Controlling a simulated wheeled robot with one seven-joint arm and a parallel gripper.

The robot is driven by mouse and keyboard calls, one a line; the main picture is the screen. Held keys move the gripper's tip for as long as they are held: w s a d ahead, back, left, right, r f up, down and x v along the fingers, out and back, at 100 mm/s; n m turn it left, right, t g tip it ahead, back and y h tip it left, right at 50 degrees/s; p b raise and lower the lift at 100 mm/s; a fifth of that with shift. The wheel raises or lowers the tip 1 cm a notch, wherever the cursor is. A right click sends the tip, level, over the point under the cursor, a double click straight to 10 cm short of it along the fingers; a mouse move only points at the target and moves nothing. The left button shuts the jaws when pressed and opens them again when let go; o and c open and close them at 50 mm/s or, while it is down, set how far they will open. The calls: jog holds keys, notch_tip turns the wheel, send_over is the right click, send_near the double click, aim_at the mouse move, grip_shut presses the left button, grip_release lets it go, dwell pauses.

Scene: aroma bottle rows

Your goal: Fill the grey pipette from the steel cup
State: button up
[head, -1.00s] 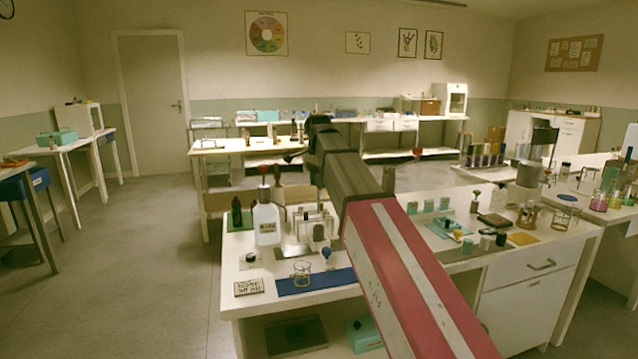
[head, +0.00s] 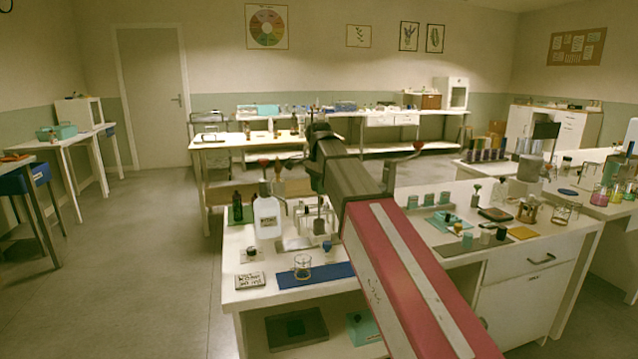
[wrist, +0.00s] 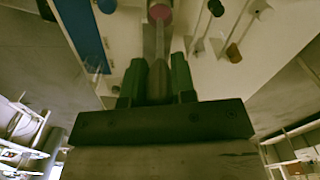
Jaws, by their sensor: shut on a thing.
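My gripper (wrist: 159,82) shows in the wrist view with its two green fingers shut on a narrow greyish-brown thing, likely the grey pipette (wrist: 158,66). Its far part runs up the picture toward a round pinkish-red thing (wrist: 160,12) at the top edge. I cannot tell whether they touch, or whether the round thing is a cup opening. In the head view my arm hides most of the gripper's surroundings. I cannot pick out the steel cup with certainty in either view.
On the near bench stand a white labelled bottle (head: 267,217), a dark green bottle (head: 237,208), a glass beaker (head: 302,267), a blue mat (head: 335,276) and a label card (head: 249,281). Several small jars and pads lie right of my arm. The floor at left is clear.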

aim_at(319, 215)
jog(key=shift+f, duration=3.3)
jog(key=shift+o, duration=0.2)
jog(key=c, duration=0.3)
jog(key=shift+c, duration=0.2)
